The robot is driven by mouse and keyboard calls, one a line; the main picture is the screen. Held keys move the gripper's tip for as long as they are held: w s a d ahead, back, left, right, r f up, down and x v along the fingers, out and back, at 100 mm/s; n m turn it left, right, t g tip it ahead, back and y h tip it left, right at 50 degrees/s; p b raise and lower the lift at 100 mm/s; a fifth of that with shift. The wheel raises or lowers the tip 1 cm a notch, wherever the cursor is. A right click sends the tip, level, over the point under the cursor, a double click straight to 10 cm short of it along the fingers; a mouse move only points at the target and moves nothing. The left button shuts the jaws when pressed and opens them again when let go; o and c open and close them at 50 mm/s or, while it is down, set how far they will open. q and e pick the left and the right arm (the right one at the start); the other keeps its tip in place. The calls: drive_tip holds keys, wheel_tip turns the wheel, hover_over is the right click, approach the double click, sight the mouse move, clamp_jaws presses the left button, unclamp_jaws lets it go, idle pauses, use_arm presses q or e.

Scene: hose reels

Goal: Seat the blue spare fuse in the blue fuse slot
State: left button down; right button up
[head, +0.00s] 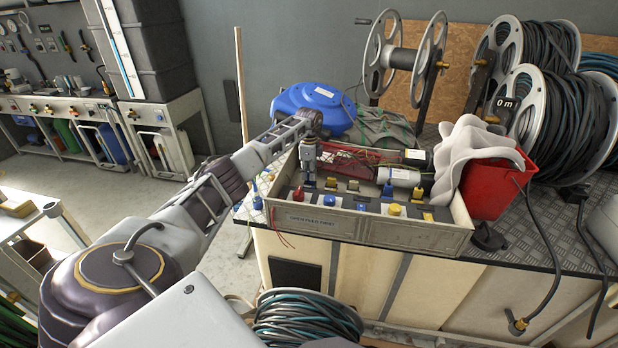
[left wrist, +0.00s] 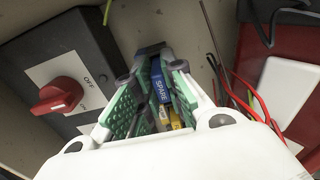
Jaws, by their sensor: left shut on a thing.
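My left gripper (head: 308,183) points down into the left part of a grey open panel box (head: 395,232). The left wrist view shows its green-padded fingers (left wrist: 152,100) shut on the blue spare fuse (left wrist: 160,85), which is marked SPARE and lies between the pads. In the head view the held fuse cannot be told apart from the gripper. Small blue pieces show in the box, one (head: 329,200) just right of the gripper and one (head: 388,190) farther right. I cannot tell which is the blue fuse slot. My right gripper is not in view.
In the left wrist view a red OFF switch (left wrist: 58,95) stands close beside the fingers, with loose wires (left wrist: 245,90) opposite.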

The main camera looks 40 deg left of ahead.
use_arm(q)
drive_tip(key=shift+f, duration=0.75)
drive_tip(key=c, duration=1.9)
unclamp_jaws()
drive_tip(key=shift+f, duration=0.1)
drive_tip(key=o, duration=0.4)
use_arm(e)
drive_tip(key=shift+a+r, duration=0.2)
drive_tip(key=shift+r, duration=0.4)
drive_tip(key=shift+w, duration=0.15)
